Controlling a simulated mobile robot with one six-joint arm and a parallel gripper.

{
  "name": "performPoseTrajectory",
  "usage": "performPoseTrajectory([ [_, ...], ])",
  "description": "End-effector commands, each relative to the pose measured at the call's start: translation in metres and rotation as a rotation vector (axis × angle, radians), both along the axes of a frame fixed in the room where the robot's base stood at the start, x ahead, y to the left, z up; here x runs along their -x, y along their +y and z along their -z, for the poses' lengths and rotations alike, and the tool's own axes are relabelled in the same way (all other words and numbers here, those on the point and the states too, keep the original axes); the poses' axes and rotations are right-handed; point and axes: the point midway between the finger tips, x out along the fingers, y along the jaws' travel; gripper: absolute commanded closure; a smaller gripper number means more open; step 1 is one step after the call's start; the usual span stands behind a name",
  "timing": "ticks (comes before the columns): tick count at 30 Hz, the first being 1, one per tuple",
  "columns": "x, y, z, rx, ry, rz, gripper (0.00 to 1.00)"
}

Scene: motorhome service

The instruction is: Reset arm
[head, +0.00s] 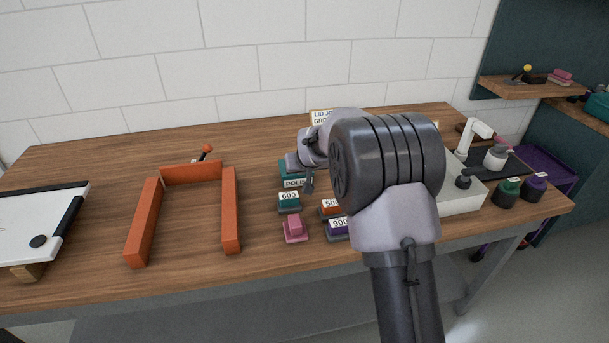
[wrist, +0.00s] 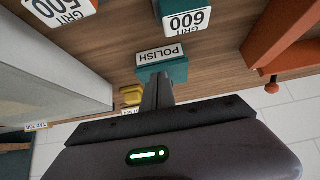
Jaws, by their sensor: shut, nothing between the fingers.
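Blocks labelled 600 (head: 289,203), 500 (head: 329,207) and 900 (head: 338,229) and a pink block (head: 295,229) sit near my gripper. An orange U-shaped frame (head: 231,210) stands left. A white machine (head: 460,198) and two dark jars stand right.

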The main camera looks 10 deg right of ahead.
Motion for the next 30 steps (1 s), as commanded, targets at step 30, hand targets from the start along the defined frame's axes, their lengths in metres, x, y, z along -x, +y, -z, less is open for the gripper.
performPoseTrajectory([
  [30, 0.358, 0.038, -0.132, -0.292, 0.149, 0.176, 1.0],
])
